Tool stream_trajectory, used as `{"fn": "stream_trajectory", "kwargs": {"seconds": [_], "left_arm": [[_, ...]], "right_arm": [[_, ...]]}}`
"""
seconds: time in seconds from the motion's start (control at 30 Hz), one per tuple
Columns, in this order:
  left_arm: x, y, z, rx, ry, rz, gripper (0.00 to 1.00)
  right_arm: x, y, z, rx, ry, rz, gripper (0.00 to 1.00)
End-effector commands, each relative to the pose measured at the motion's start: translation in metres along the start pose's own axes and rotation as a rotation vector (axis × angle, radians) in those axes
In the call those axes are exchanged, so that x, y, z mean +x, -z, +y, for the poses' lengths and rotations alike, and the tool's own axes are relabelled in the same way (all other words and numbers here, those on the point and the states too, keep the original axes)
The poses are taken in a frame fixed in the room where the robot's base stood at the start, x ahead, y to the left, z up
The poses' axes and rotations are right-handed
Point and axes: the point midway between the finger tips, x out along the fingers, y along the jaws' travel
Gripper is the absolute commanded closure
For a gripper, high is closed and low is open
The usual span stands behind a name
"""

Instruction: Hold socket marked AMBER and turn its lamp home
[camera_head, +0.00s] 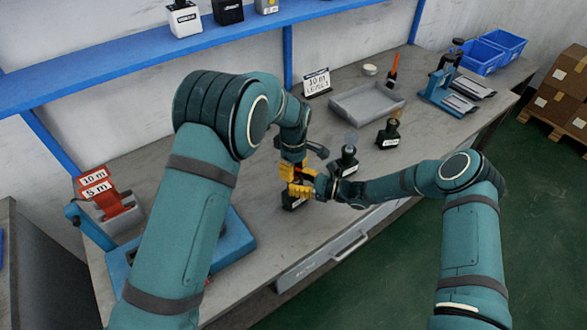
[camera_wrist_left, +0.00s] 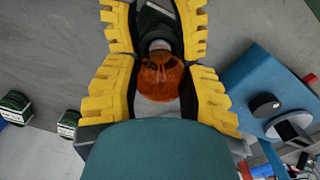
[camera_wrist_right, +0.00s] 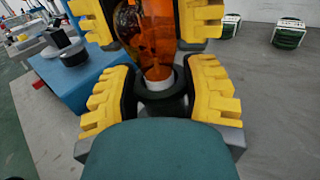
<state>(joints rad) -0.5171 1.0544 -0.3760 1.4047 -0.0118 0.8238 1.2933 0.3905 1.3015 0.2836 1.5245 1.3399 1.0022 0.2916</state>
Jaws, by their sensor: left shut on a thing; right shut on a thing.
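A black socket (camera_wrist_right: 161,100) with a pale collar stands at the front of the bench, between my right gripper's yellow fingers (camera_wrist_right: 160,95). In the head view its base (camera_head: 290,202) shows below the grippers, and its label is too small to read. An orange lamp (camera_wrist_right: 158,45) sits at the socket's collar, in line with it. My left gripper (camera_wrist_left: 158,88) comes from above and is shut on the lamp's bulb (camera_wrist_left: 160,76). My right gripper (camera_head: 312,187) comes from the right and is shut on the socket. How deep the lamp sits cannot be told.
Two other dark sockets, one (camera_head: 347,162) with a greyish lamp and one (camera_head: 388,136), stand to the right. Behind are a grey tray (camera_head: 345,112) and a sign (camera_head: 317,82). A blue fixture (camera_head: 228,243) lies left. A blue shelf (camera_head: 130,57) runs above the bench.

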Motion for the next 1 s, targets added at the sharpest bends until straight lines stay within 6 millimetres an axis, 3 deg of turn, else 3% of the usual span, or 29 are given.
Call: {"fn": "stream_trajectory", "kwargs": {"seconds": [0.6,1.0], "left_arm": [[-0.0023,-0.0008,0.0038,0.573,-0.005,0.001,0.93],[-0.0027,-0.0019,0.0050,0.824,-0.006,0.002,0.93]], "right_arm": [[-0.0006,0.0024,0.0008,0.001,0.000,0.005,0.93],[-0.0007,0.0029,0.0011,0.001,-0.001,0.006,0.93]]}}
